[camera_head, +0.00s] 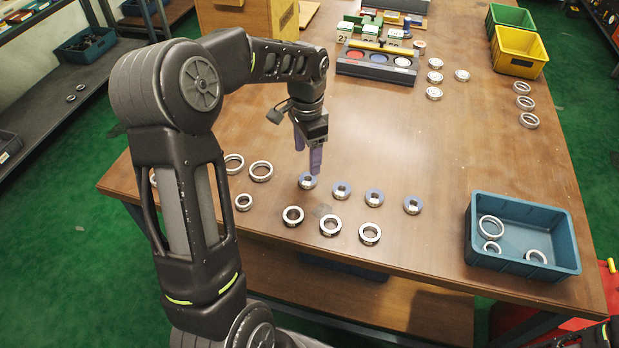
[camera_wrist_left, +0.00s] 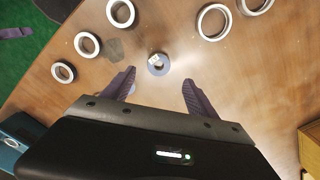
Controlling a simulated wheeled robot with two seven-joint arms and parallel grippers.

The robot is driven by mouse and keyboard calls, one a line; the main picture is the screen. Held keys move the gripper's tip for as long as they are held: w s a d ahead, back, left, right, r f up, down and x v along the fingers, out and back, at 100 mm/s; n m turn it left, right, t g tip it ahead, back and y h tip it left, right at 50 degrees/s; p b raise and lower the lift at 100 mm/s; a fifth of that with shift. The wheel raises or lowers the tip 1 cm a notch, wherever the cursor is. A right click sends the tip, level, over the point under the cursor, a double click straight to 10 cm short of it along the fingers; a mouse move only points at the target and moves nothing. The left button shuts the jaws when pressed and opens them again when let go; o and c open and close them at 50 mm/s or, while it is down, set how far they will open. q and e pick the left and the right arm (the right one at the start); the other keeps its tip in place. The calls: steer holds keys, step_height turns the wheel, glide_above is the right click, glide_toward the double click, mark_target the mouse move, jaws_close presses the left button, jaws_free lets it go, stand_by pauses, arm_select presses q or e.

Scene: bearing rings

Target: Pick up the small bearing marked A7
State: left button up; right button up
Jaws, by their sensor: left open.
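A row of several small bearings with blue-grey faces and pale labels lies on the wooden table; the leftmost (camera_head: 307,182) is just below my left gripper (camera_head: 309,160), and others (camera_head: 341,190) (camera_head: 374,198) (camera_head: 412,205) lie to its right. The label writing is too small to read, so I cannot tell which is marked A7. My left gripper is open and empty, pointing down. In the left wrist view the leftmost bearing (camera_wrist_left: 158,64) shows with its label, just beyond the gap between the purple fingers (camera_wrist_left: 158,82). Another bearing is partly hidden behind one finger. My right gripper is out of view.
Black-and-silver rings (camera_head: 330,226) lie just in front of the row. Larger silver rings (camera_head: 261,171) lie to the left. A blue bin (camera_head: 523,268) with rings stands at the front right. A dark tray (camera_head: 375,66) with coloured discs stands behind; the table between is clear.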

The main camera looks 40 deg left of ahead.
mark_target(308, 178)
arm_select(q)
steer(key=shift+f, duration=1.15)
steer(key=shift+d+f+p, duration=0.1)
steer(key=shift+f+p, duration=0.65)
steer(key=shift+f, duration=1.9)
jaws_close()
